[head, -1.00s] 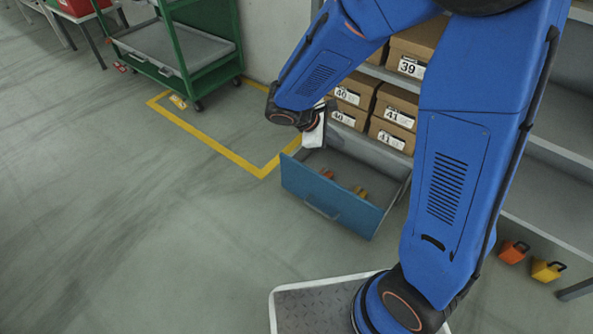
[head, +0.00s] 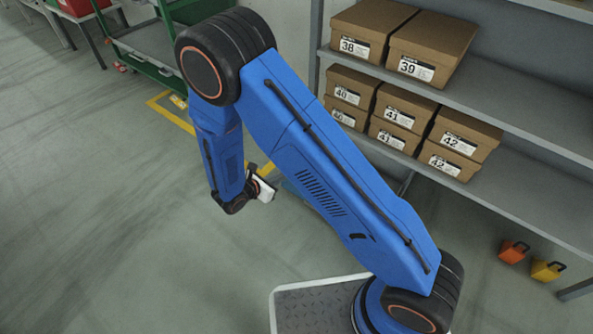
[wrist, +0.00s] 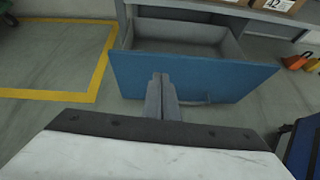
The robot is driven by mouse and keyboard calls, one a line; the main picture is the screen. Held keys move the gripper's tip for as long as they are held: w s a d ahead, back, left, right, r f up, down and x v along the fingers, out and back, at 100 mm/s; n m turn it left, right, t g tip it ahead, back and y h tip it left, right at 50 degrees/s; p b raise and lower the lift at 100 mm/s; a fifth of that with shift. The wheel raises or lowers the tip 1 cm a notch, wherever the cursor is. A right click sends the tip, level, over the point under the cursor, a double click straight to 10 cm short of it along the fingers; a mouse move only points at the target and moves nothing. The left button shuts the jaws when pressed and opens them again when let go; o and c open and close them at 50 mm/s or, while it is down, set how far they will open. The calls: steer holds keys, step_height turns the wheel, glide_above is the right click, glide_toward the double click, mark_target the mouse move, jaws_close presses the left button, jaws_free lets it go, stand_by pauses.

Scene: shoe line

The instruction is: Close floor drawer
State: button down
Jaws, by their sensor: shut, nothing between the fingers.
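The floor drawer (wrist: 225,78) stands pulled open in the wrist view, its blue front towards me and its grey inside showing behind. A handle (wrist: 198,101) is low on the front, partly hidden by my fingers. In the head view my arm covers most of the drawer, and only a bit of its blue front (head: 291,189) shows. My gripper (wrist: 161,78) is shut and empty, its fingers pointing at the middle of the blue front. I cannot tell whether the fingertips touch it.
A grey shelf rack (head: 510,110) with several shoe boxes (head: 433,52) stands behind the drawer. Orange (head: 513,252) and yellow (head: 547,271) items lie on the floor at right. A green cart (head: 150,60) stands at the back left. The floor at left is clear.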

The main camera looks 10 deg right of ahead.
steer(key=w+d+f+n, duration=0.1)
steer(key=w+d+f, duration=0.6)
steer(key=w, duration=0.1)
steer(key=shift+w+d, duration=0.3)
stand_by(0.3)
steer(key=shift+d, duration=0.1)
steer(key=w+d, duration=1.5)
steer(key=w, duration=0.1)
steer(key=shift+d, duration=0.4)
